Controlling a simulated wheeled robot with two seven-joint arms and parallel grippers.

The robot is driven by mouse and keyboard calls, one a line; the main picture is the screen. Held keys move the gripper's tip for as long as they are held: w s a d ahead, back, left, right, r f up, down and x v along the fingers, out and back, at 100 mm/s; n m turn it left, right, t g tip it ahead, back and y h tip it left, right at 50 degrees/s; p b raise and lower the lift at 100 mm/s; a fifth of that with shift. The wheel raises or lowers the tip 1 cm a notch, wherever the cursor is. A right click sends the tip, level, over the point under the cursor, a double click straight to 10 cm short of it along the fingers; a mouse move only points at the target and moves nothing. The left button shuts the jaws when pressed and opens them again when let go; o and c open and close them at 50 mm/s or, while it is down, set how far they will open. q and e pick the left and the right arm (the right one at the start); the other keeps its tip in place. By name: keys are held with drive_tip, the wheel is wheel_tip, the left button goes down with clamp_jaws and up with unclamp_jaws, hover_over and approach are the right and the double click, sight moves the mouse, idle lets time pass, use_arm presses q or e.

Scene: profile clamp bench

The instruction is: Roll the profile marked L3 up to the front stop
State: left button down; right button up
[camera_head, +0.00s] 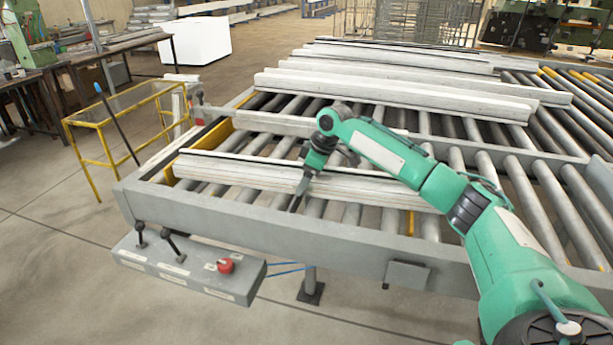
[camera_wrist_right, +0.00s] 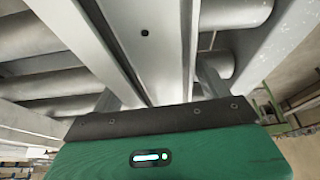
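A long pale profile (camera_head: 235,171) lies across the rollers in the nearest lane; no L3 mark is readable on it. Its left end is close to a yellow stop plate (camera_head: 168,176) at the bench's left end; I cannot tell whether they touch. My right gripper (camera_head: 298,193) reaches down at this profile partway along its length. In the right wrist view the gripper's fingers (camera_wrist_right: 160,92) stand on either side of a grey profile (camera_wrist_right: 150,50) with a small dark hole. Whether both fingers press on it cannot be told. My left gripper is out of view.
Several other profiles (camera_head: 400,96) lie farther back on the roller bench. A grey rail (camera_head: 270,122) runs behind the near lane. A control box (camera_head: 188,265) with levers and a red knob hangs at the front left. A yellow frame (camera_head: 97,142) stands left of the bench.

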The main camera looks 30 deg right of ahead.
sight(319, 178)
drive_tip(key=c, duration=1.4)
drive_tip(key=shift+s+d+r+p, duration=0.1)
drive_tip(key=shift+s+d+p, duration=0.4)
drive_tip(key=shift+s+p, duration=0.1)
drive_tip(key=shift+c, duration=0.2)
drive_tip(key=shift+s+d+p, duration=0.5)
drive_tip(key=shift+s+d, duration=0.2)
drive_tip(key=shift+m+p, duration=0.5)
drive_tip(key=shift+p, duration=0.2)
drive_tip(key=shift+a, duration=0.1)
